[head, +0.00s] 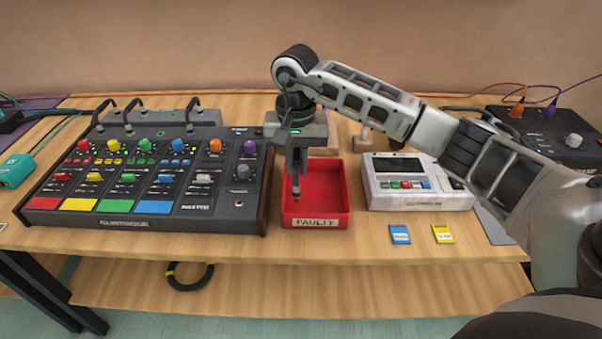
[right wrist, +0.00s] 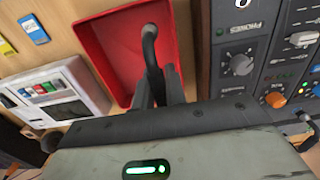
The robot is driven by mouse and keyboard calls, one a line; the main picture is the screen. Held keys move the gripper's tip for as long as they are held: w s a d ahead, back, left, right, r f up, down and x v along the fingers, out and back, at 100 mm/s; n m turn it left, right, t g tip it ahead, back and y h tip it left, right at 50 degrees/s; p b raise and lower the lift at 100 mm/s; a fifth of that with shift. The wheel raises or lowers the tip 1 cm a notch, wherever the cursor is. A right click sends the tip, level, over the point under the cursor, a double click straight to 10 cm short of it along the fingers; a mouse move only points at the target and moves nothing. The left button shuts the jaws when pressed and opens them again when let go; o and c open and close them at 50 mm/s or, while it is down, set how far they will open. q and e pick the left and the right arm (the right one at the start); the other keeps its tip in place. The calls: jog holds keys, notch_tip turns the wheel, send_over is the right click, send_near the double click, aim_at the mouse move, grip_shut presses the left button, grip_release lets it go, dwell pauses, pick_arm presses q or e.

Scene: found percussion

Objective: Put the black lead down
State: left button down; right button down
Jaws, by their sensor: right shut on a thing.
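My right gripper (head: 296,170) points down over the red tray (head: 343,203) marked FAULTY and is shut on a dark lead (head: 296,190), which I take to be the black lead. In the right wrist view the dark lead (right wrist: 150,45) sticks out from between the fingers, with a rounded end over the floor of the red tray (right wrist: 97,48). I cannot tell whether it touches the tray floor. Much of the lead is hidden by the fingers. My left gripper is not in view.
A mixer (head: 150,215) with coloured knobs and black leads at its back stands close left of the tray. A white device (head: 420,200) stands close right. Blue (head: 400,234) and yellow (head: 442,233) cards lie in front of it. A coiled black cable (head: 190,285) lies on the lower shelf.

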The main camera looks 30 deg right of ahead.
jog(key=shift+d+f, duration=0.2)
jog(key=shift+f, duration=0.05)
jog(key=f, duration=0.1)
jog(key=f+p, duration=0.1)
jog(key=f, duration=0.1)
jog(key=shift+w+d, duration=0.1)
jog(key=shift+d, duration=0.2)
jog(key=shift+f, duration=0.35)
jog(key=shift+f, duration=0.25)
jog(key=c, duration=1.4)
grip_release()
jog(key=shift+c, duration=0.2)
jog(key=shift+r, duration=0.1)
